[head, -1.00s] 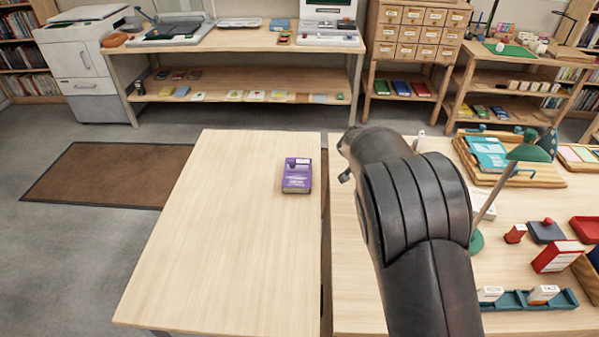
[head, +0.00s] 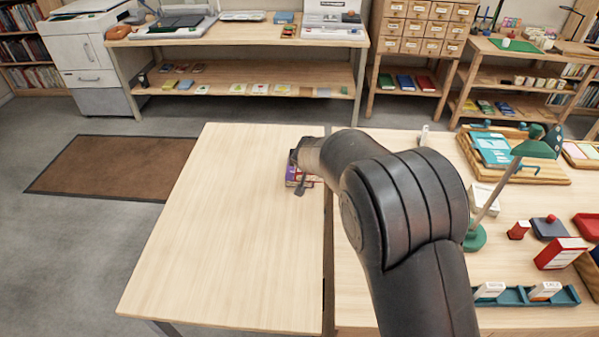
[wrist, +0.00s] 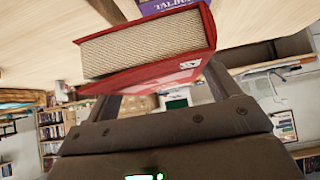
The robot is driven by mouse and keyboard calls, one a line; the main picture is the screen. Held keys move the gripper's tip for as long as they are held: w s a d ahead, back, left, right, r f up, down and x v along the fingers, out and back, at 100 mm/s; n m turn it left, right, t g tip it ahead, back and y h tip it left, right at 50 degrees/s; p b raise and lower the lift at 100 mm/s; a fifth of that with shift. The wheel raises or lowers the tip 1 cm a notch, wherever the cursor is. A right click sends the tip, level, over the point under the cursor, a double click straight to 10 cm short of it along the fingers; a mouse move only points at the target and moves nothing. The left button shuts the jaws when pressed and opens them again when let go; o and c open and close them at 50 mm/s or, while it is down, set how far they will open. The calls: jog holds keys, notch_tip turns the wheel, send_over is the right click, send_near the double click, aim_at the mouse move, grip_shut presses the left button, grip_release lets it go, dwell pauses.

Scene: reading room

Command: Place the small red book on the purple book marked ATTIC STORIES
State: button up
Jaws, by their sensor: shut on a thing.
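My gripper (head: 302,174) is shut on the small red book (wrist: 145,52), whose red covers and pale page edges fill the upper middle of the wrist view. In the wrist view my gripper's fingers (wrist: 160,92) reach up to it. The purple book (head: 291,174) lies on the left table, largely hidden under my gripper in the head view. Part of it, with pale lettering, shows at the top edge of the wrist view (wrist: 172,6), beyond the red book. I cannot tell whether the two books touch.
The left table (head: 230,250) is otherwise clear. On the right table stand a green lamp (head: 535,145), a teal rack (head: 525,297), a red and white box (head: 561,253) and a wooden tray (head: 540,172). A shelf (head: 250,80) stands behind.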

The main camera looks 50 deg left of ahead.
aim_at(299, 172)
jog(key=a, duration=0.1)
jog(key=s+a+f, duration=0.1)
jog(key=a+f, duration=0.1)
jog(key=shift+s, duration=0.3)
jog(key=shift+f, duration=2)
jog(key=o, duration=1.1)
jog(key=shift+f, duration=0.2)
jog(key=shift+c, duration=0.2)
jog(key=shift+r, duration=0.15)
jog(key=shift+s+r, duration=0.15)
jog(key=v, duration=1.1)
jog(key=shift+s+d+r, duration=0.15)
jog(key=shift+d+r, duration=0.05)
jog(key=shift+r, duration=0.05)
